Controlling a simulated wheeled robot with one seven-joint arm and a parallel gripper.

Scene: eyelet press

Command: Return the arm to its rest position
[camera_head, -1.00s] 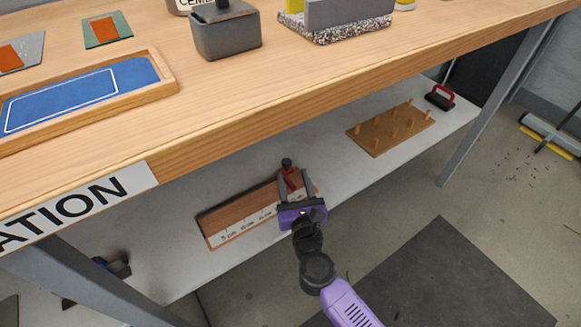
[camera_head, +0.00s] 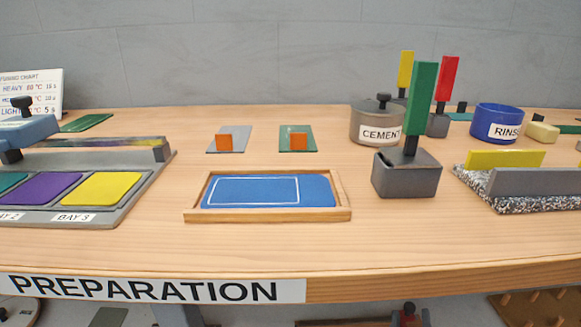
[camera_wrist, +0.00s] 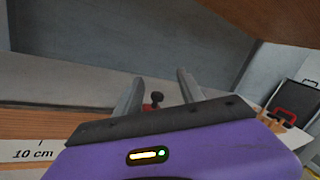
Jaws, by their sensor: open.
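My gripper (camera_wrist: 160,76) shows in the wrist view, its purple body low in the picture and its two grey fingers spread apart. The rest of my arm is out of the head view.
The wooden gauge board marked 10 cm (camera_wrist: 30,135) lies beside my gripper on the lower shelf, under the table top. The table's front edge (camera_head: 400,285) is above. A peg board (camera_head: 535,305) is at the lower right.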

